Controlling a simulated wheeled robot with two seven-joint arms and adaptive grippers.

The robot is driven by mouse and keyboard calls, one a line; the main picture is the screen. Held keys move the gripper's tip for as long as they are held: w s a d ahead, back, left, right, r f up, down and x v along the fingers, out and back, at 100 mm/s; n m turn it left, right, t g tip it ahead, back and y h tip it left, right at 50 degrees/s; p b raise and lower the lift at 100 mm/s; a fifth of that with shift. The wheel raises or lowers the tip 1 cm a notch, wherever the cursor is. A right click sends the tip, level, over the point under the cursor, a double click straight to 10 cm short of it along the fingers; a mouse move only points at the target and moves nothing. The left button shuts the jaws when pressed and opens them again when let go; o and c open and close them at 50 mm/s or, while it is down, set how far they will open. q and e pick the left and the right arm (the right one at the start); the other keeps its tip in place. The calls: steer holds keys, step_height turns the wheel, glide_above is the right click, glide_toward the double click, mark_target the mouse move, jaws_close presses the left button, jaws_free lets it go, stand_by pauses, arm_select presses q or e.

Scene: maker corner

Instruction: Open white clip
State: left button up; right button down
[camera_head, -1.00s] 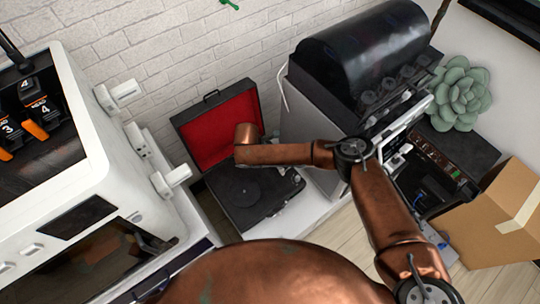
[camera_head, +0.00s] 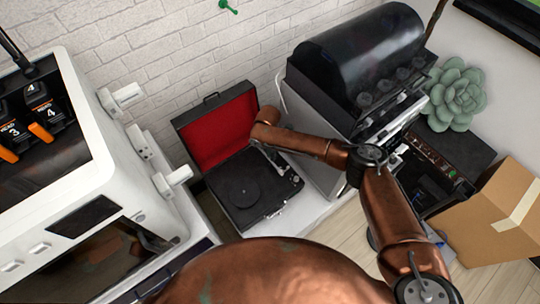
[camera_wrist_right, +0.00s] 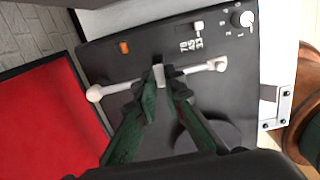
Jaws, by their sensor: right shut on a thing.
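An open record player (camera_head: 232,212) with a red-lined lid (camera_head: 212,130) stands by the brick wall in the head view. In the right wrist view, its white tonearm (camera_wrist_right: 122,86) runs across the black deck (camera_wrist_right: 110,55). A small white clip (camera_wrist_right: 160,73) sits around the middle of the tonearm. My right gripper (camera_wrist_right: 168,76) has its green-and-black fingers closed at the clip, which shows between and beyond the fingertips. In the head view my right gripper (camera_head: 268,155) is small and partly covered by my arm. My left gripper is not in view.
A white control knob (camera_wrist_right: 241,18) and an orange switch (camera_wrist_right: 124,47) are on the deck. A large white machine (camera_head: 120,165) stands left. A black-topped machine (camera_head: 355,60), a succulent (camera_head: 457,95) and a cardboard box (camera_head: 500,215) stand right.

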stand_by(0.3)
steer(key=c, duration=2)
jaws_free()
step_height(320, 180, up, 12)
